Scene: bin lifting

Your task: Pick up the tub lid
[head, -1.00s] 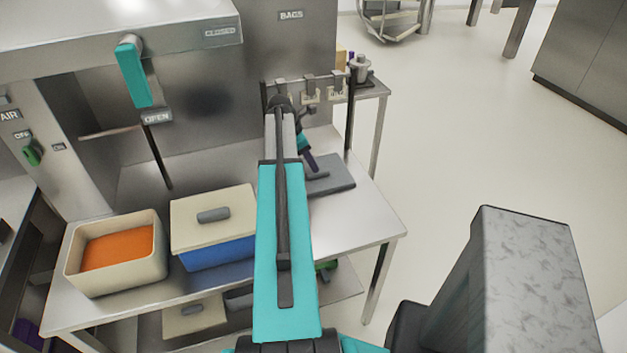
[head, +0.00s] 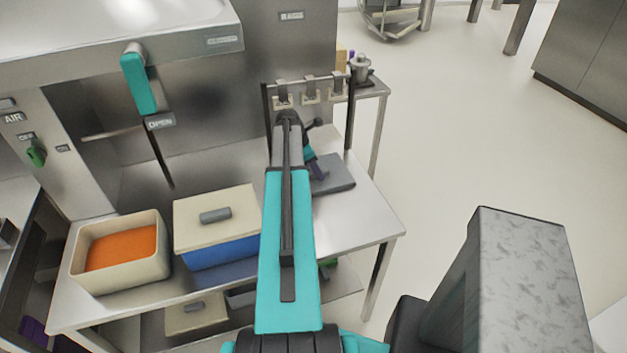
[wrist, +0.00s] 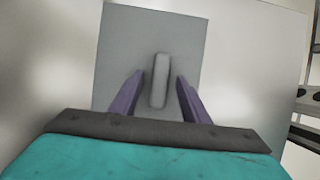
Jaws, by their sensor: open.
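A flat grey lid (head: 338,183) with a raised bar handle lies on the right part of the steel table. In the wrist view the lid (wrist: 125,35) fills the upper middle, its handle (wrist: 160,72) upright in the picture. My gripper (wrist: 159,82) is open, with one purple finger on each side of the handle and gaps between. I cannot tell how high the fingertips are above the lid. In the head view my gripper (head: 317,169) is over the lid, partly hidden by my arm.
An open cream tub (head: 120,276) with orange contents stands at the table's left. Beside it is a blue tub (head: 222,253) under a cream lid (head: 216,208) with a grey handle. A rack with hooks (head: 309,88) stands behind the grey lid. Bare table (head: 345,225) lies in front.

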